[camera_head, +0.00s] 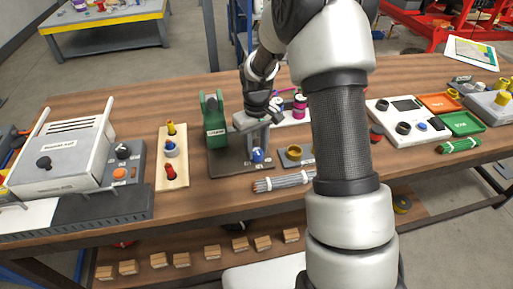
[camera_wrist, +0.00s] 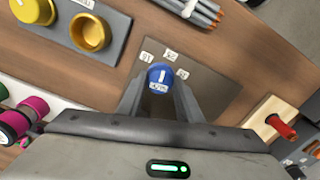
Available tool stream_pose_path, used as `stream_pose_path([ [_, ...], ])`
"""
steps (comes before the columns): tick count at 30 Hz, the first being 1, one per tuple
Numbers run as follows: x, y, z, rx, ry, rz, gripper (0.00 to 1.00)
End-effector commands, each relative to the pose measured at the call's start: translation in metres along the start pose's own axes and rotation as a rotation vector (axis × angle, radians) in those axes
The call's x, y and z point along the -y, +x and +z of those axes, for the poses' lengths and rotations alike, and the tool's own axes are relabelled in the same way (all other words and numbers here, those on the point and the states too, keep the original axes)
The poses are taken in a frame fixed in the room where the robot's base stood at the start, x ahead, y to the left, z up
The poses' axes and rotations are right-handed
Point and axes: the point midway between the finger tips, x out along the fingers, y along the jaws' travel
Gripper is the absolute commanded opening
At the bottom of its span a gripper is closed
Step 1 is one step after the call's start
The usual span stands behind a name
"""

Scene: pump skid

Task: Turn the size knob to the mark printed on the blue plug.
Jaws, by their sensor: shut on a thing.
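The size knob, a blue knob (camera_wrist: 160,73) with a white pointer line, sits on a grey plate (camera_wrist: 205,87). In the head view the knob (camera_head: 257,155) stands before a green machine (camera_head: 214,120). My gripper (camera_wrist: 160,88) points down with a finger on each side of the knob and is shut on it. A blue plug (camera_head: 171,149) stands between a yellow and a red one on a wooden strip (camera_head: 172,185); its print is not legible.
A bundle of grey rods (camera_head: 284,181) and a grey block with yellow cups (camera_head: 294,155) are right of the knob. A white-lidded box (camera_head: 65,150) stands at the left. A white panel and coloured trays (camera_head: 460,124) are at the right.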

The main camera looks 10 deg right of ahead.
Motion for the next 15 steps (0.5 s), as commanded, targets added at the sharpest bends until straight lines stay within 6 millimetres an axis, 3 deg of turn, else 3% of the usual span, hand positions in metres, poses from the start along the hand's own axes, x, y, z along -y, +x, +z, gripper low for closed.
stream_pose_path([
  [15, -0.0003, -0.0007, -0.0002, -0.001, 0.174, 0.001, 0.10],
])
